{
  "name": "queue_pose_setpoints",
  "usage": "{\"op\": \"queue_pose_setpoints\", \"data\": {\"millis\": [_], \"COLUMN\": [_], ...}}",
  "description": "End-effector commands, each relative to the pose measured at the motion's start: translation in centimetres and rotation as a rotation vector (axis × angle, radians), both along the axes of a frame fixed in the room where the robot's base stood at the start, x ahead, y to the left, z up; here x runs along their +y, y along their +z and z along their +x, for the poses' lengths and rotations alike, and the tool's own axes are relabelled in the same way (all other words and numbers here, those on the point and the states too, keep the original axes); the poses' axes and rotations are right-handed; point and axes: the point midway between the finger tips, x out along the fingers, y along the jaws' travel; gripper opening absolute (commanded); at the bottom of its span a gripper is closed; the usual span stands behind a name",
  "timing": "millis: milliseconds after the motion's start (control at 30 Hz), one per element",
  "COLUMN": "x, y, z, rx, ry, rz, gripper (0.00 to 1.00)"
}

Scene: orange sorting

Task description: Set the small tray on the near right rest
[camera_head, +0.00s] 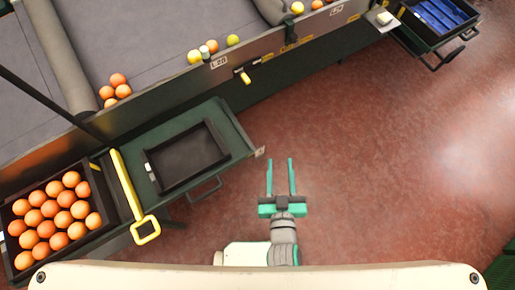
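A small empty black tray (187,158) lies flat on a dark green rest (233,138) at the left centre. The rest is fixed along the side of the grey conveyor, with bare green surface showing around the tray. My gripper (280,161) has teal fingers, spread apart with nothing between them. It is over the red floor, to the right of the tray and the rest and clear of both. I cannot tell from the picture which rest is the near right one.
A black crate (92,176) of oranges stands at the lower left, beside a yellow handle (127,185). Oranges and yellow-green fruit sit on the grey conveyor (160,40). The red floor (390,150) on the right is clear.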

Motion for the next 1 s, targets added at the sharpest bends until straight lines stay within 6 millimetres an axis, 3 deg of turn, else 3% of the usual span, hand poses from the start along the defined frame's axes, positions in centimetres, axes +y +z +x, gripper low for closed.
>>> {"op": "queue_pose_setpoints", "data": {"millis": [33, 200, 400, 1000], "x": [0.9, 4.1, 6.3, 6.8], "y": [-0.3, 0.4, 1.8, 2.3], "z": [-2.3, -7.8, -11.3, -12.0], "rx": [0.017, 0.031, 0.029, 0.026], "ry": [0.006, 0.014, -0.008, -0.018], "rz": [0.008, 0.044, 0.075, 0.082], "gripper": [0.37, 0.37, 0.37, 0.37]}}
